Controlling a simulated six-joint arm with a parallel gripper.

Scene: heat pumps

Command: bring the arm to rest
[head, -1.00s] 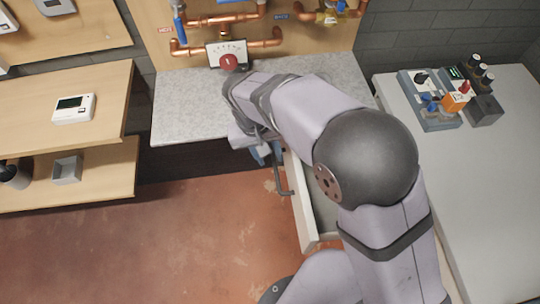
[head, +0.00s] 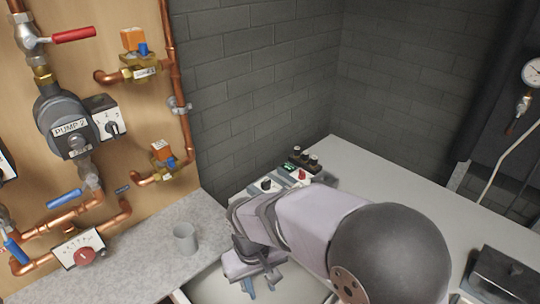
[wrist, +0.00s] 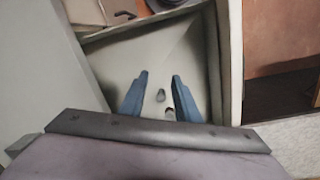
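My gripper (head: 261,281) shows at the bottom of the head view, hanging below my grey arm and pointing down. In the wrist view its two blue fingers (wrist: 160,96) stand apart with a clear gap between them. It is open and holds nothing. Beneath it is the pale inside of an open drawer (wrist: 128,52). Small grey things (wrist: 160,95) show on the drawer floor between the fingers; what they are I cannot tell.
A grey cup (head: 186,238) stands on the stone worktop (head: 150,262) left of my arm. Pipes, valves and a pump (head: 70,125) cover the wooden panel. Switch boxes (head: 280,180) stand on the pale bench (head: 390,185) behind my arm. A dark box (head: 505,278) lies at right.

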